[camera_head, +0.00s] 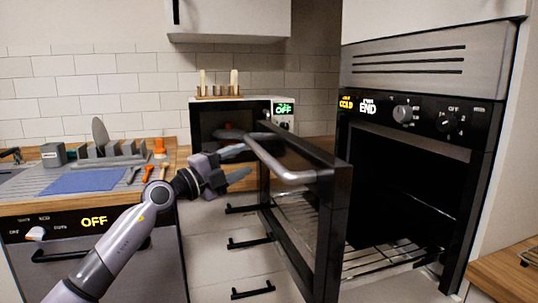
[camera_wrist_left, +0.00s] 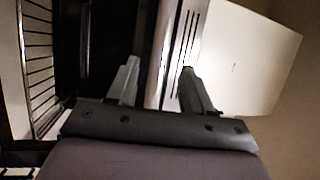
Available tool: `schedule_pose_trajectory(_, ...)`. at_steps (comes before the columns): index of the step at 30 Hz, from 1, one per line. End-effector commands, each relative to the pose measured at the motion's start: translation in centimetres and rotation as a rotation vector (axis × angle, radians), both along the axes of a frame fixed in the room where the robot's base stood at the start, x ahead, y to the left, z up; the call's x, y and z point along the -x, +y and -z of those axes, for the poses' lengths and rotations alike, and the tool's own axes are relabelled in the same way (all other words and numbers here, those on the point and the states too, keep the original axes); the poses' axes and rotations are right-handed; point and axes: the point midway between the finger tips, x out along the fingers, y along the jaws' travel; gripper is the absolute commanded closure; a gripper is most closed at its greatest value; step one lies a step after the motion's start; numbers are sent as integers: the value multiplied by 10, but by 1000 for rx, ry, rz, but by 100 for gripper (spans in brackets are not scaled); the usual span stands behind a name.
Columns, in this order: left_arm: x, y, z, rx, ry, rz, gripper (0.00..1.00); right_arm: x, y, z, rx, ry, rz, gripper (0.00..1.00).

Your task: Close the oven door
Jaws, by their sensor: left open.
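The oven (camera_head: 415,195) is at the right in the head view, with its dark cavity exposed. Its black-framed glass door (camera_head: 325,235) stands open, out to the left of the cavity. A silver bar handle (camera_head: 290,176) runs along the door's upper part. My left gripper (camera_head: 241,162) is open and empty, just left of the handle's far part; I cannot tell whether it touches it. In the left wrist view, the left gripper (camera_wrist_left: 158,84) has its two fingers apart, with a pale strip showing between them. My right gripper is not in view.
Wire racks (camera_head: 385,260) lie inside the oven. A small black oven (camera_head: 230,120) stands on the back counter. A blue mat (camera_head: 85,181) and utensils lie on the left counter. Drawers with black handles (camera_head: 250,243) are below. A wooden top (camera_head: 510,275) is at the lower right.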

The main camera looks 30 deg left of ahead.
Motion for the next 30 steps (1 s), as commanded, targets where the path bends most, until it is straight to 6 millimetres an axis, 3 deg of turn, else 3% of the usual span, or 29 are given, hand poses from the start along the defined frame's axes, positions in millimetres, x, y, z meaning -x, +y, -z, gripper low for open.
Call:
schedule_pose_trajectory(15,-53,-18,-10,3,0,2,49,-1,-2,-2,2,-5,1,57)
schedule_pose_trajectory(29,-61,-21,-11,1,0,2,49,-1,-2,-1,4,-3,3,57)
schedule_pose_trajectory(30,-61,-21,-11,1,0,2,59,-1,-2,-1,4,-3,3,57)
